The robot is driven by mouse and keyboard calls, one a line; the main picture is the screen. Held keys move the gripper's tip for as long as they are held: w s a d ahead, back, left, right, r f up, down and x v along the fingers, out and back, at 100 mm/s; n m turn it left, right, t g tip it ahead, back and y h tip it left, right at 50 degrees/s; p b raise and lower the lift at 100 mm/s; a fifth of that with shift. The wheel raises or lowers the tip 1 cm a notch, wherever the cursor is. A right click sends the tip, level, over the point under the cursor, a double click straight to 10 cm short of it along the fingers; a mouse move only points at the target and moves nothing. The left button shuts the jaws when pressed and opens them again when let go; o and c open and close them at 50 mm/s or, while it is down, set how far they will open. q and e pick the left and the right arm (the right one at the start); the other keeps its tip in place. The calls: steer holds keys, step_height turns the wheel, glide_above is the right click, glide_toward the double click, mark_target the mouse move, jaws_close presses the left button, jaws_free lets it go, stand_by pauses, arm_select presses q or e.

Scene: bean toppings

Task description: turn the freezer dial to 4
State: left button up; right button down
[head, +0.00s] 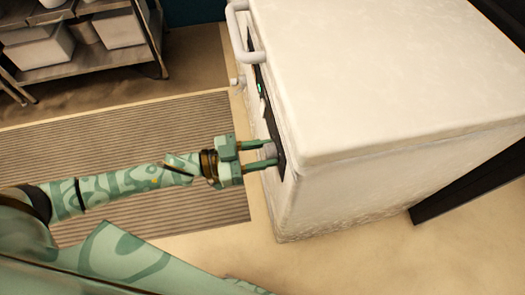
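The white chest freezer (390,80) stands at the right in the head view. A dark control panel (264,105) with a small green light runs along its left face. The grey freezer dial (269,152) sits near the panel's lower end. My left gripper (272,154) is at the panel, with one finger above the dial and one below it. The fingers are apart, but I cannot tell whether they press on the dial. The dial's numbers and pointer cannot be read. My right gripper is not in view.
A handle (241,35) sticks out from the freezer's upper left edge. A metal shelf rack (90,62) with white bins stands at the upper left. A striped mat (120,125) lies on the floor left of the freezer. The floor in front is clear.

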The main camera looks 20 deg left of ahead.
arm_select(q)
steer(key=shift+m, duration=0.3)
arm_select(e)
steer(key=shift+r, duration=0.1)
arm_select(q)
steer(key=m+p, duration=0.3)
steer(key=m, duration=0.4)
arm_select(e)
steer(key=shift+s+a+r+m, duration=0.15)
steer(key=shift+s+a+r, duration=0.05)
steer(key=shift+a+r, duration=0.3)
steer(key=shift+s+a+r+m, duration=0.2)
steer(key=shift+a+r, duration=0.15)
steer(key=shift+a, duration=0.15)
arm_select(q)
steer(key=shift+a, duration=0.1)
steer(key=shift+m, duration=0.3)
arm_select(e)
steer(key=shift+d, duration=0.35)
arm_select(q)
steer(key=o, duration=1)
